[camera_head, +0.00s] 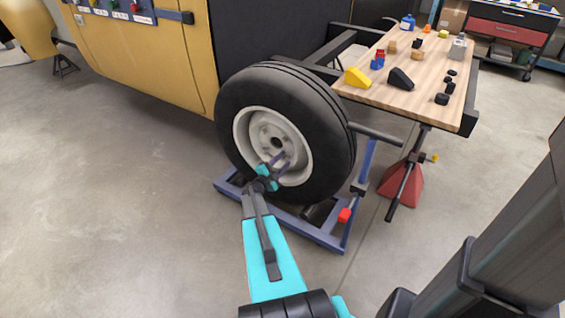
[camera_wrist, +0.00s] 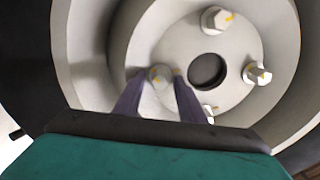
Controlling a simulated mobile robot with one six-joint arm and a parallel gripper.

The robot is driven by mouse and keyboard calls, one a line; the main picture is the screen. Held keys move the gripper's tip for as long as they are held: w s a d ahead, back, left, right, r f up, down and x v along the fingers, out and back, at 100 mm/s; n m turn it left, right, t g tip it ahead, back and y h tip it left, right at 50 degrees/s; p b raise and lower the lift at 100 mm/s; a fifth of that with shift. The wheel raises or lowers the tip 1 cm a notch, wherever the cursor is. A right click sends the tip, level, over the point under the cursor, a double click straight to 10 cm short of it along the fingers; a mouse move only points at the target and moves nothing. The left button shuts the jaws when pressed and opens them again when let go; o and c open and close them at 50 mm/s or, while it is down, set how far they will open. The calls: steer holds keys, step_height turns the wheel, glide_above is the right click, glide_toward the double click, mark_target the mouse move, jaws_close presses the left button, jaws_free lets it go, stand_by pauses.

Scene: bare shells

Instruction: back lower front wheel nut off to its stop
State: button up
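The front wheel (camera_head: 322,120) has a black tyre and a pale rim with a round dark hub hole. Another wheel nut (camera_wrist: 160,75) shows between the purple fingertips of my gripper (camera_wrist: 160,80). The fingers are apart, one on each side of this nut, with a gap visible at least on the left; contact is not clear. In the head view my gripper (camera_head: 279,161) reaches the lower rim and hides part of it.
A blue wheel dolly (camera_head: 300,228) with a red pedal (camera_head: 345,215) sits under the tyre. A red stand (camera_head: 405,185) is right of it. A wooden workbench (camera_head: 440,95) with small parts stands behind right. The yellow vehicle body (camera_head: 160,60) is left. The left floor is clear.

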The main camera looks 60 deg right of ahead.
steer(key=a, duration=1.3)
steer(key=shift+a+p, duration=0.35)
steer(key=shift+p, duration=0.05)
steer(key=shift+w, duration=0.1)
